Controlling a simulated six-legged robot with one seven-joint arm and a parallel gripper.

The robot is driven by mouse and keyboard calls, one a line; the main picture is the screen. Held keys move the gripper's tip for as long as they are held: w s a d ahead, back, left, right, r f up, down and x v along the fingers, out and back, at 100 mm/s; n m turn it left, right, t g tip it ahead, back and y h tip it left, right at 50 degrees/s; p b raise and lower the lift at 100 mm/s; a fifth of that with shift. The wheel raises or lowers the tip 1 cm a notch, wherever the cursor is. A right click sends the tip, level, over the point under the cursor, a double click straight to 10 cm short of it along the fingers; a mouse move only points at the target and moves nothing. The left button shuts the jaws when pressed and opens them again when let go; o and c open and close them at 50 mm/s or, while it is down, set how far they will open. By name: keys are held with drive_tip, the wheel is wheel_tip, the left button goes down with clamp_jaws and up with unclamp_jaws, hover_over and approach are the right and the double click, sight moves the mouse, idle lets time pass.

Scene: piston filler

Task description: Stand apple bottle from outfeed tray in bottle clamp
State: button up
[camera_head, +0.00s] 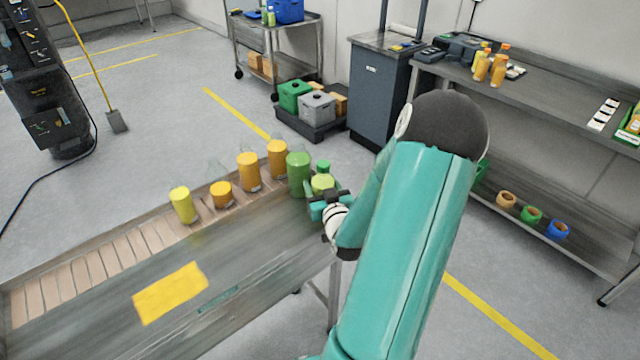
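A light green bottle with a green cap (322,182) stands at the right end of a row of bottles; I take it as the apple bottle, but no label is readable. My gripper (324,202) is right at its lower front side; whether its fingers touch or grip the bottle cannot be told. The row stands along the far side of a grey bench (236,268), at the end of a slatted strip (100,259). Which part is the outfeed tray is unclear. I cannot make out a bottle clamp.
Left of it stand a darker green bottle (299,174), several orange ones (248,172) and a yellow-green one (182,205). A yellow patch (170,292) lies on the bench. A shelf bench (540,105) and dark cabinet (378,92) stand behind. Floor at left is mostly clear.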

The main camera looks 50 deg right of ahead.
drive_tip(key=shift+s, duration=0.15)
drive_tip(key=shift+f, duration=0.15)
drive_tip(key=o, duration=1.3)
